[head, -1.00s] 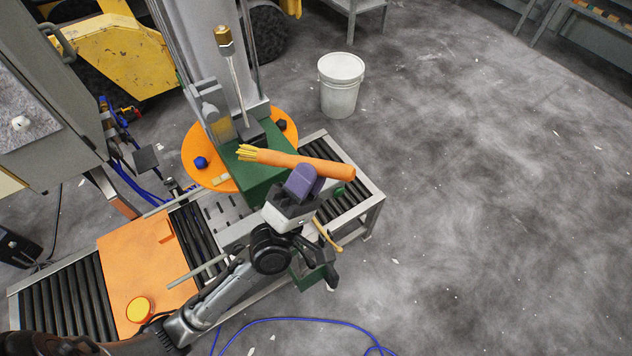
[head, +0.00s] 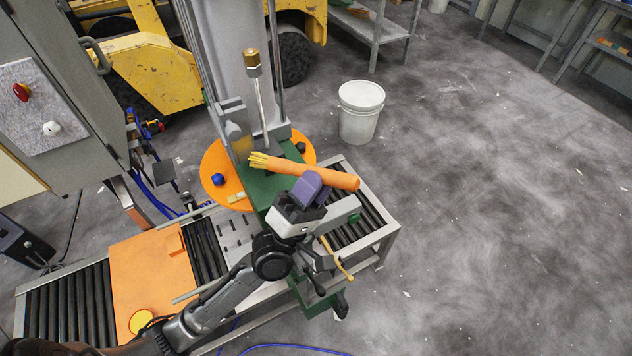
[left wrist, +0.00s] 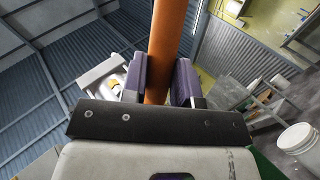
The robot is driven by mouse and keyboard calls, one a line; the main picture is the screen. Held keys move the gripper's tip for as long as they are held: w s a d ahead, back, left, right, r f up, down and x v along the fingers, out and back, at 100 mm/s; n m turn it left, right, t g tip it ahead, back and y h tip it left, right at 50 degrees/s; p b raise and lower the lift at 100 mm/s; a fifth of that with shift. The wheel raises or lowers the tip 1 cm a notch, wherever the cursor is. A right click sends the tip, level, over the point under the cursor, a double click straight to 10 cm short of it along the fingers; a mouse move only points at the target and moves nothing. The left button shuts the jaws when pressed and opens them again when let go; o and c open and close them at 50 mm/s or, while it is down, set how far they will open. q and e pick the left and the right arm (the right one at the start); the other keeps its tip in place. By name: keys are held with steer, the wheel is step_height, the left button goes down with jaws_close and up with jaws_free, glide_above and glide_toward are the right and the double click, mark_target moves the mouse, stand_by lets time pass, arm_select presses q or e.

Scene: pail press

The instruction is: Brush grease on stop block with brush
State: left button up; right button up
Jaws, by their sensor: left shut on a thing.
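The brush has a thick orange handle (head: 335,178) and yellow bristles (head: 262,162), and lies nearly level in the head view with its bristles to the left. My left gripper (head: 310,188) is shut on the handle. The left wrist view shows the handle (left wrist: 168,45) between the two purple finger pads. The bristle tip appears over the green press body (head: 258,185), near the dark base of the upright rod (head: 260,90). Whether the bristles touch anything cannot be told. I cannot tell for sure which part is the stop block. My right gripper is not in view.
An orange disc (head: 215,160) with blue and black knobs surrounds the press column. A roller conveyor (head: 60,305) carries an orange plate (head: 150,270) with a yellow round pot (head: 141,320). A white pail (head: 361,112) stands on the floor. The floor at right is open.

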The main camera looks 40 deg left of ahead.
arm_select(q)
steer(key=shift+w+a, duration=0.2)
steer(key=shift+a, duration=0.2)
stand_by(0.4)
steer(key=shift+s, duration=0.15)
steer(key=shift+d, duration=0.1)
steer(key=shift+p, duration=0.3)
steer(key=shift+w, duration=0.2)
stand_by(1.7)
